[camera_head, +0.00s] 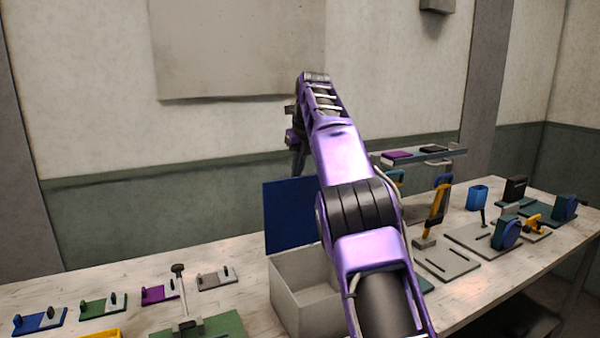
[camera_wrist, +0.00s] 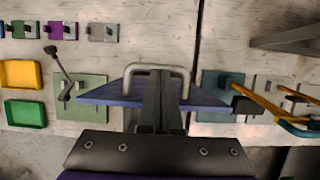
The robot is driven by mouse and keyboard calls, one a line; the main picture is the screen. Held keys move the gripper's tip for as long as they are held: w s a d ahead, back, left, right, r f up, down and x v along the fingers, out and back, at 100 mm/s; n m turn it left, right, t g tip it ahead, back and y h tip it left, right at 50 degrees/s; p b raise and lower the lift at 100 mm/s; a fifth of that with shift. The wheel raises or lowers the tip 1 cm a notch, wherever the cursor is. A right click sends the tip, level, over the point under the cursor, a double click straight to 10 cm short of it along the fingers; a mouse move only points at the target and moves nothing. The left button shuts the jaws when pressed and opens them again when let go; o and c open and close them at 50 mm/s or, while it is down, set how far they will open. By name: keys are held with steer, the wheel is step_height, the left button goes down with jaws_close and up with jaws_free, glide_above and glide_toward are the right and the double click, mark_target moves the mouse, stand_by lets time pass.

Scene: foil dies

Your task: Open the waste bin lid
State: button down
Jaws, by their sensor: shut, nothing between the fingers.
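The waste bin (camera_head: 300,291) is a pale grey box on the bench, partly behind my arm. Its blue lid (camera_head: 289,216) stands upright at the back of the box, so the bin is open. In the wrist view the lid (camera_wrist: 108,97) shows nearly edge-on, with a grey U-shaped handle (camera_wrist: 157,68). My gripper (camera_head: 298,170) is above the lid, pointing down. In the wrist view its dark fingers (camera_wrist: 161,85) are shut and empty, and overlap the space inside the handle. I cannot tell whether they touch the handle or lid.
Left of the bin are a green plate with a lever (camera_head: 180,290) and several small coloured fixtures (camera_head: 160,293). Yellow (camera_wrist: 20,74) and green (camera_wrist: 25,113) trays lie left in the wrist view.

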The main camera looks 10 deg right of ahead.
steer(key=shift+w+f, duration=0.2)
stand_by(0.3)
stand_by(0.3)
